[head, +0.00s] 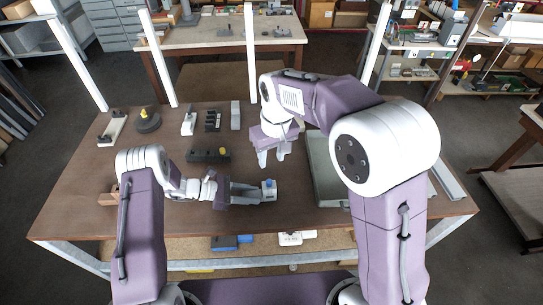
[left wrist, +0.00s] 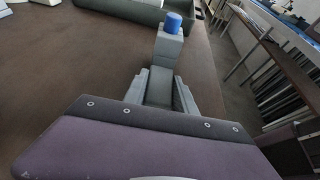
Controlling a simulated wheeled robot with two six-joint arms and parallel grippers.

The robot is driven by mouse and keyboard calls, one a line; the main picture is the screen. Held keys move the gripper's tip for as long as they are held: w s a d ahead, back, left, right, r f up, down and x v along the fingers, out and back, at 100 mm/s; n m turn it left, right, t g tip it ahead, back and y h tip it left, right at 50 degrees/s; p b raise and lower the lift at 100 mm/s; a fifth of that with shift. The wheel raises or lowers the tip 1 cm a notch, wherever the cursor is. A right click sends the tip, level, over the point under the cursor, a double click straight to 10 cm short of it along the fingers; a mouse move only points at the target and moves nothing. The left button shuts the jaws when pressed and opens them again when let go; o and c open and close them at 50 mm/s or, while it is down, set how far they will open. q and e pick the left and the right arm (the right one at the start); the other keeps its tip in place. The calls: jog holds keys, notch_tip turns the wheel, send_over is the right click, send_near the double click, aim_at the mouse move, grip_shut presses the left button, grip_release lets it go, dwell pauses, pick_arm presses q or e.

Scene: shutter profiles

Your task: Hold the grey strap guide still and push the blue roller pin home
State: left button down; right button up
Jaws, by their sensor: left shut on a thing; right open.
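The grey strap guide (head: 269,194) is a small block, held out over the brown table by my left gripper (head: 262,192), which is shut on it. It also shows in the left wrist view (left wrist: 168,47), beyond the fingers (left wrist: 160,88). The blue roller pin (head: 269,183) stands up from the top of the guide; in the left wrist view its blue cylinder (left wrist: 173,22) projects above the grey block. How deep it sits inside is hidden. My right gripper (head: 273,158) is open and empty, fingers pointing down, behind and above the guide, apart from the pin.
A grey tray (head: 316,165) lies to the right, partly behind my right arm. A black rack (head: 213,121) and a round dark base (head: 148,123) stand farther back. The table's front edge is close by.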

pick_arm(q)
jog(key=c, duration=0.9)
grip_release()
jog(key=shift+p+v, duration=0.3)
jog(key=shift+v, duration=3.25)
